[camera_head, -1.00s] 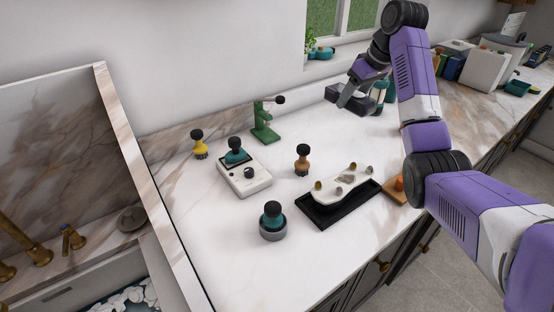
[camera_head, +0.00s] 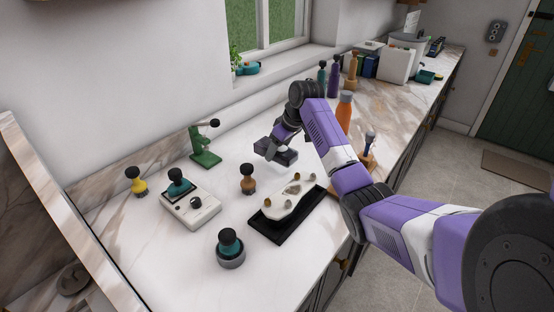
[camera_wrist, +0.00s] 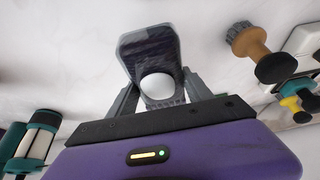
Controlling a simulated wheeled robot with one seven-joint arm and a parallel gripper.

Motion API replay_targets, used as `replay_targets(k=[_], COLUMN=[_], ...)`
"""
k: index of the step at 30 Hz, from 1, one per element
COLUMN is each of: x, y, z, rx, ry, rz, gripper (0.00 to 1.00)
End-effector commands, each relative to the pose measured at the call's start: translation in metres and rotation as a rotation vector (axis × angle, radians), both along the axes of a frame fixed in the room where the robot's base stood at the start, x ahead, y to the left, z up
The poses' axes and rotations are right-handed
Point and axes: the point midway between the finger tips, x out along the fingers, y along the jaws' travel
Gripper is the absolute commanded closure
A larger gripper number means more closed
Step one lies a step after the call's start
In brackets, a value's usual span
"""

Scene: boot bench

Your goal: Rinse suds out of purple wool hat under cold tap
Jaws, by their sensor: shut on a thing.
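No purple wool hat and no tap can be made out in the current views. My gripper (camera_head: 284,143) is above the marble counter, behind the black tray. It is shut on a dark grey flat-faced thing with a white round knob, whose dark pad (camera_wrist: 150,50) shows beyond the fingers in the wrist view. The white knob (camera_wrist: 157,87) sits between the two grey fingers (camera_wrist: 160,95). In the head view the dark grey thing (camera_head: 268,150) appears held just above or near the counter; I cannot tell whether it touches.
A black tray (camera_head: 262,232) with a pale slab stands in front. A brown dark-topped tool (camera_head: 247,180), a white box (camera_head: 190,210), a green stand (camera_head: 203,147) and a teal tool in a grey cup (camera_head: 230,248) stand left. An orange bottle (camera_head: 344,112) is behind my arm.

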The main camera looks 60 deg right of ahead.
Motion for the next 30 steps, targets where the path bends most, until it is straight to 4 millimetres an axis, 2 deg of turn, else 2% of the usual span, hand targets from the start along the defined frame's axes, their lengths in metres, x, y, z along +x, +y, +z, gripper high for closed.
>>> replay_targets(k=[12,24,25,28,30], x=[0.000,0.000,0.000,0.000,0.000], y=[0.000,0.000,0.000,0.000,0.000], z=[-0.044,-0.049,-0.049,-0.048,-0.048], rx=[-0.001,-0.002,-0.002,-0.002,-0.002], ry=[0.000,-0.001,-0.001,-0.001,-0.001], rz=[0.001,0.001,0.001,0.001,0.001], gripper=[1.00,1.00,0.38,0.20,0.20])
